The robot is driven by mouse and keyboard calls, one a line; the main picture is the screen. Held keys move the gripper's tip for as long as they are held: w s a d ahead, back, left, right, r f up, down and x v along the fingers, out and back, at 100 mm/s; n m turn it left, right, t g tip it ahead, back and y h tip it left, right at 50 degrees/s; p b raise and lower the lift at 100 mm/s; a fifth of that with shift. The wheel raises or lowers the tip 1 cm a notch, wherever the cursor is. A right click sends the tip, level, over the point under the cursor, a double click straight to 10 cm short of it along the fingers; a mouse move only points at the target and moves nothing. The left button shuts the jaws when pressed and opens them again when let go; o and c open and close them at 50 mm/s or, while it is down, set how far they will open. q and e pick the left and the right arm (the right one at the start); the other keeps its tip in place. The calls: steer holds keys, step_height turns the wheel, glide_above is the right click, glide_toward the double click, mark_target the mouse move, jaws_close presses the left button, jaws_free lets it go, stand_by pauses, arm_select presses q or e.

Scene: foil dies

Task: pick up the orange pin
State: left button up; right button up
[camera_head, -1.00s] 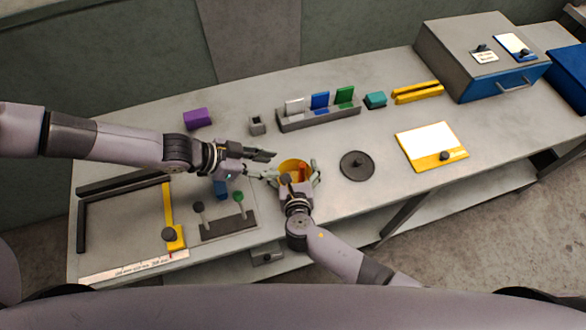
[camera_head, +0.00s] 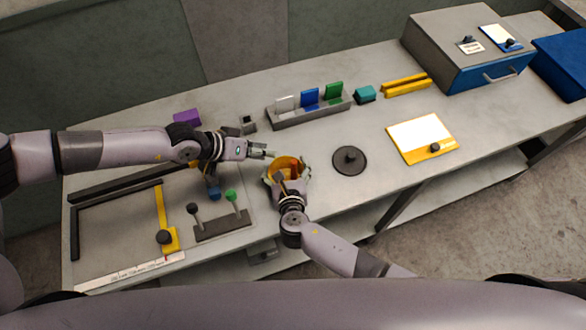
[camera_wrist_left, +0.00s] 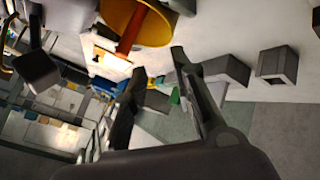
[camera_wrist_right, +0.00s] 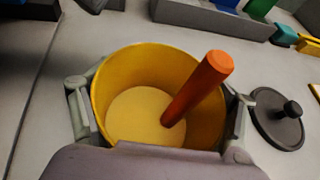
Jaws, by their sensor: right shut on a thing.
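The orange pin (camera_wrist_right: 198,88) leans inside a yellow cup (camera_wrist_right: 112,85), its upper end above the right side of the rim in the right wrist view. It also shows in the head view (camera_head: 294,169) and the left wrist view (camera_wrist_left: 131,32). My right gripper (camera_head: 287,172) is shut on the cup, one finger on each side. My left gripper (camera_head: 272,154) is just beside the cup's far left rim. In the left wrist view its two fingers (camera_wrist_left: 160,62) are apart with nothing between them, and the pin is outside them.
A dark round lid (camera_head: 350,160) lies right of the cup. A rack with coloured cards (camera_head: 308,109) and a small grey holder (camera_head: 248,124) stand behind. A stand with knobbed levers (camera_head: 222,225) is at the front left.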

mark_target(294, 170)
arm_select(q)
steer(key=s+a+n+g+h, duration=0.1)
steer(key=a+n+g+h, duration=0.15)
steer(key=n, duration=0.95)
steer(key=s+a+n+g+h, duration=0.1)
steer(key=a+n+h, duration=0.15)
steer(key=n, duration=0.95)
steer(key=shift+t, duration=0.25)
steer(key=x, duration=0.8)
steer(key=r+x, duration=0.1)
steer(key=x, duration=0.3)
steer(key=shift+s+d+f, duration=0.1)
steer(key=shift+s+d, duration=0.05)
steer(key=shift+d, duration=0.15)
steer(key=shift+c, duration=0.3)
jaws_close()
